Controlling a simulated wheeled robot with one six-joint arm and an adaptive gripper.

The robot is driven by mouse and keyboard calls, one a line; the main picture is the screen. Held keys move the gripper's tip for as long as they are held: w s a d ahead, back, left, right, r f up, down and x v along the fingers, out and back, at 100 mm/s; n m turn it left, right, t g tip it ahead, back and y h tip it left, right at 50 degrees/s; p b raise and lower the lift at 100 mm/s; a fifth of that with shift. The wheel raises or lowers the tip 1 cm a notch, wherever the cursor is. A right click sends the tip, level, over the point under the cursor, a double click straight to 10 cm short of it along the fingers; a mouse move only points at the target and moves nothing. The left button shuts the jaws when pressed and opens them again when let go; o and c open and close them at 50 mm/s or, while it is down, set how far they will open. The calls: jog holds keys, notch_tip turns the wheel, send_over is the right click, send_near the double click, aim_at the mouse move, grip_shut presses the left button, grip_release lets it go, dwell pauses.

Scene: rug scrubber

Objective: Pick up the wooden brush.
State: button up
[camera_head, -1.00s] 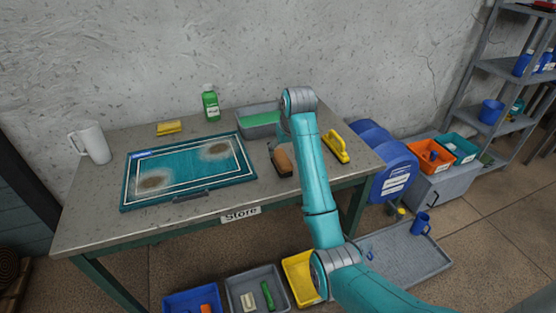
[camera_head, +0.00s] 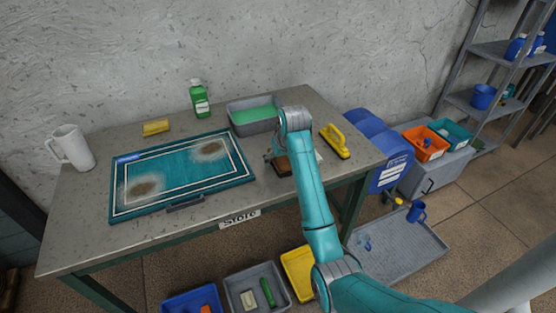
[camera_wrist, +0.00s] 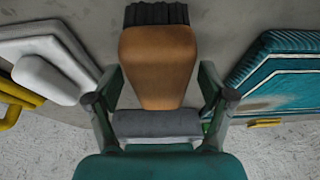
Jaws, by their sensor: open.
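The wooden brush (camera_wrist: 158,62) has an orange-brown wooden body and dark bristles at its top end in the wrist view. In the head view the brush (camera_head: 283,166) lies on the table right of the teal rug, mostly hidden behind my arm. My gripper (camera_wrist: 160,82) is open, with one finger on each side of the wooden body. I cannot tell whether the fingers touch it. A grey piece (camera_wrist: 156,124) lies across the view between the fingers, below the wood. In the head view my gripper's fingertips are mostly hidden.
The teal rug (camera_head: 180,172) lies left of the brush. A grey tray of green liquid (camera_head: 237,107) stands behind it. A yellow-handled tool (camera_head: 335,138) lies to the right. A green bottle (camera_head: 200,100), yellow sponge (camera_head: 156,127) and white jug (camera_head: 71,148) are farther left.

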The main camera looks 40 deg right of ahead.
jog(key=shift+f, duration=0.25)
dwell(0.6)
jog(key=c, duration=1.3)
jog(key=shift+r, duration=0.15)
notch_tip(320, 180, up, 10)
jog(key=shift+r, duration=0.1)
jog(key=o, duration=0.4)
jog(key=c, duration=0.5)
